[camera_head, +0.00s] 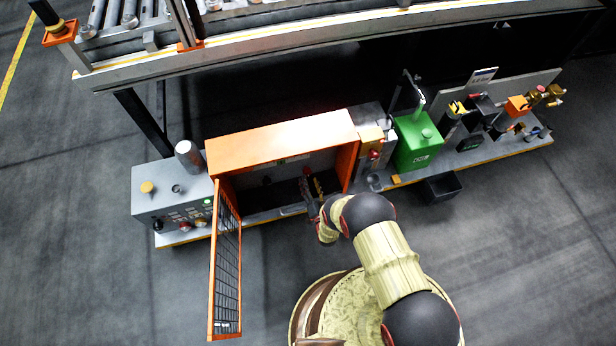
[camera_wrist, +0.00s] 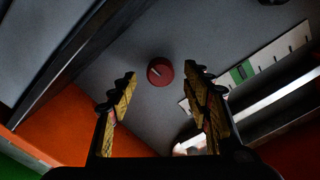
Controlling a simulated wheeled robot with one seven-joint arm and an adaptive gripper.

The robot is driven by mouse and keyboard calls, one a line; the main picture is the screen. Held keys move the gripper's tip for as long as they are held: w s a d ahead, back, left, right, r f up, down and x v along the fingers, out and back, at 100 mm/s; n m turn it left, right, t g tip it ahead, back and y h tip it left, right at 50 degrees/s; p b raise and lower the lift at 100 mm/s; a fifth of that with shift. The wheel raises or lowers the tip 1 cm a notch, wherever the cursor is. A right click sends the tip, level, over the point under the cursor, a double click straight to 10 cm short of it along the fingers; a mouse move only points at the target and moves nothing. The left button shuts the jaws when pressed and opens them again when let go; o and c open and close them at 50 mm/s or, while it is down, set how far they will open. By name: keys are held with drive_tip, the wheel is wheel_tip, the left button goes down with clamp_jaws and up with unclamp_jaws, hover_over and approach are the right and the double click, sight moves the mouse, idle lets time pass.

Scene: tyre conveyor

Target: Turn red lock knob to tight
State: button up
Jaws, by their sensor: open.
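The red lock knob (camera_wrist: 160,72) is a round dial with a pale pointer line, set on a grey panel in the wrist view. It lies just beyond the fingertips, a little left of the middle between them. My gripper (camera_wrist: 158,80) is open, with one finger on each side of the knob in the picture and nothing between the fingers. In the head view my gripper (camera_head: 311,190) reaches into the orange cabinet (camera_head: 280,142), and a small red spot there, likely the knob (camera_head: 307,170), shows beside the fingers. I cannot tell whether the fingers touch the panel.
The cabinet's orange mesh door (camera_head: 226,265) stands open at the left. A grey control box (camera_head: 172,200) is left of the cabinet. A green canister (camera_head: 416,142) stands at the right. In the wrist view, a white scale strip with a green mark (camera_wrist: 243,72) and a metal bar lie right of the knob.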

drive_tip(key=v, duration=0.8)
idle(0.4)
